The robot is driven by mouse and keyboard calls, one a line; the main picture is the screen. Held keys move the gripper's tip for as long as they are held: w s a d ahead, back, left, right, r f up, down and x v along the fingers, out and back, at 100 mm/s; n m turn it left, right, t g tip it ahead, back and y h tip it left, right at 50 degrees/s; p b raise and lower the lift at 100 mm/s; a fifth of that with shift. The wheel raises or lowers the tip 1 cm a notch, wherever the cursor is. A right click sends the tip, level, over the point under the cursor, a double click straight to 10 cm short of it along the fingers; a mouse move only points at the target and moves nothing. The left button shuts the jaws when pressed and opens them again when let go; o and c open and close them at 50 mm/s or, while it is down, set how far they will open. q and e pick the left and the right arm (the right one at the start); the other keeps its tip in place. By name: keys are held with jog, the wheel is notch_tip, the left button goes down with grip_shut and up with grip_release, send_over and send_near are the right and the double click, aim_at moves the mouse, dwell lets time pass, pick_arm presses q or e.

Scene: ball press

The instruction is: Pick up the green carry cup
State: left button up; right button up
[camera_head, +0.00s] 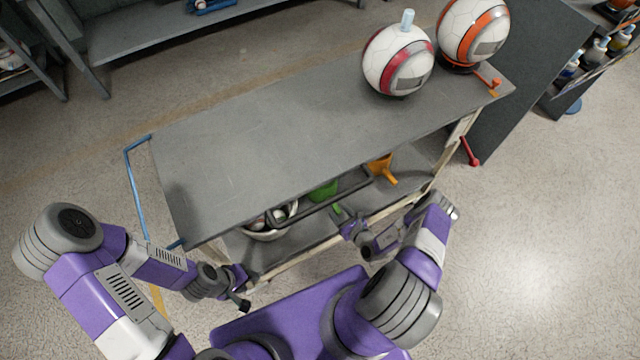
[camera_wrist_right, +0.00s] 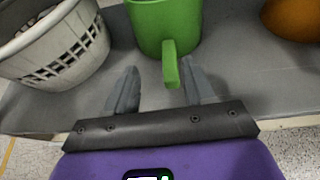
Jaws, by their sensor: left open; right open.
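My right gripper (camera_head: 342,217) also shows at the shelf front in the head view. My left gripper (camera_head: 243,289) is open and empty, left of the cart's front.
A white basket (camera_wrist_right: 60,45) stands left of the cup and an orange object (camera_head: 381,168) stands right of it. The cart's grey top (camera_head: 290,130) overhangs the shelf. Two balls (camera_head: 398,62) (camera_head: 472,32) sit at the top's far right. The floor in front is clear.

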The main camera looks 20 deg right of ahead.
aim_at(330, 189)
jog(key=shift+w+d+f+m+h+b, duration=0.15)
jog(key=shift+w+d+f+b, duration=0.2)
jog(key=shift+w, duration=0.2)
jog(key=shift+w+d+f+m+h+b, duration=0.1)
jog(key=shift+w+f+m+h+b, duration=0.1)
jog(key=shift+w+f, duration=0.25)
jog(key=b+x, duration=0.2)
jog(key=x, duration=0.3)
jog(key=shift+a+b, duration=0.1)
jog(key=shift+b, duration=0.3)
jog(key=shift+w, duration=0.15)
grip_shut()
